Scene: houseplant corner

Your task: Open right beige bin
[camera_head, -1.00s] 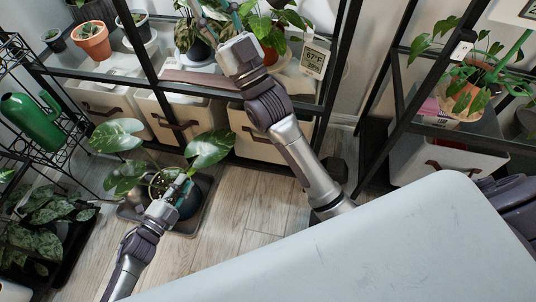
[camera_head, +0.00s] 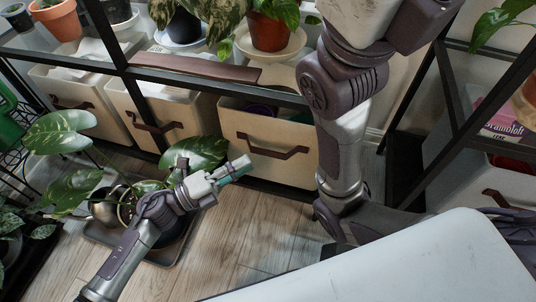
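Three beige fabric bins with brown handles sit in the lower shelf of the black rack. The right beige bin (camera_head: 222,123) has its front in view, with a brown handle (camera_head: 290,155) across it. Its top is partly uncovered below the shelf, and dark items show inside. My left gripper (camera_head: 238,170) is in front of the bin's lower left, its teal-padded tip just below and left of the handle. I see no contact with the handle, and whether its fingers are apart cannot be told. My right arm rises past the bin's right side, and its gripper is out of the frame.
The middle bin (camera_head: 178,112) and left bin (camera_head: 92,118) stand beside it. A potted plant on a dark tray (camera_head: 160,257) stands on the floor by my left arm. Wood floor (camera_head: 265,225) is clear before the right bin. Another beige bin (camera_head: 515,188) is at right.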

